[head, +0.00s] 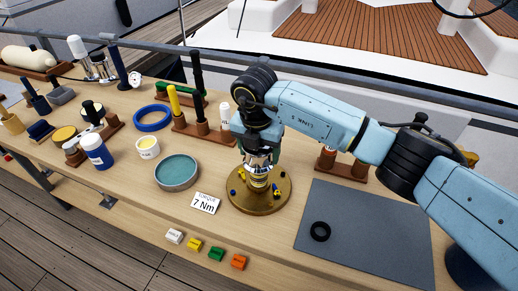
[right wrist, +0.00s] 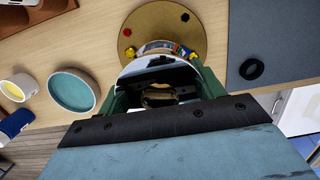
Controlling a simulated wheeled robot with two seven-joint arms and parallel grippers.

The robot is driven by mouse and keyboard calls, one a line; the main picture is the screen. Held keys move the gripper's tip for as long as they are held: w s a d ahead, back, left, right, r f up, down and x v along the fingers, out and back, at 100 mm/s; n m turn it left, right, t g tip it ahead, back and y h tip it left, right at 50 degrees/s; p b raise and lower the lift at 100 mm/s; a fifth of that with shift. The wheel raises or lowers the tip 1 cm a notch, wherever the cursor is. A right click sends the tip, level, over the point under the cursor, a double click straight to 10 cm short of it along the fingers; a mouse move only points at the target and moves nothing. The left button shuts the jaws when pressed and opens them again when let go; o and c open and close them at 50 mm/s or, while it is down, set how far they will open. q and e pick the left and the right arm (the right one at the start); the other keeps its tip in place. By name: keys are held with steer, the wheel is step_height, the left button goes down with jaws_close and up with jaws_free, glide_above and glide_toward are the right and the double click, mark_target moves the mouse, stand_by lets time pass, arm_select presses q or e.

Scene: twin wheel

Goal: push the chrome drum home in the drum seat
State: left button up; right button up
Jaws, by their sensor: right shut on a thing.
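The chrome drum (right wrist: 180,74) is between the green fingers of my right gripper (head: 259,163), which is shut on it. The drum is upright above the middle of the round brass base (head: 240,202) that carries the drum seat. The base also shows in the right wrist view (right wrist: 150,16). A narrow brass part (head: 259,184) shows just below the drum. The gripper and drum hide most of the seat, so I cannot tell how deep the drum sits. My left gripper is not in view.
Small blue, yellow and red parts sit on the base around the drum. A grey mat (head: 372,245) with a black ring (head: 320,231) lies to the right. A "7 Nm" card (head: 205,203) and a teal-lined dish (head: 177,172) lie to the left. Colored blocks line the front edge.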

mark_target(259, 169)
steer(key=shift+f+b, duration=2.05)
steer(key=shift+f, duration=0.8)
steer(key=shift+f+b, duration=0.5)
steer(key=shift+f, duration=0.25)
steer(key=o, duration=1.7)
steer(key=shift+f, duration=0.15)
steer(key=r, duration=0.4)
steer(key=s+r, duration=0.1)
steer(key=r, duration=0.7)
steer(key=shift+s+a+r, duration=0.15)
steer(key=shift+a+r, duration=0.1)
steer(key=shift+a, duration=0.05)
steer(key=shift+s+r+p, duration=0.1)
steer(key=shift+r+p, duration=0.2)
steer(key=shift+r, duration=0.2)
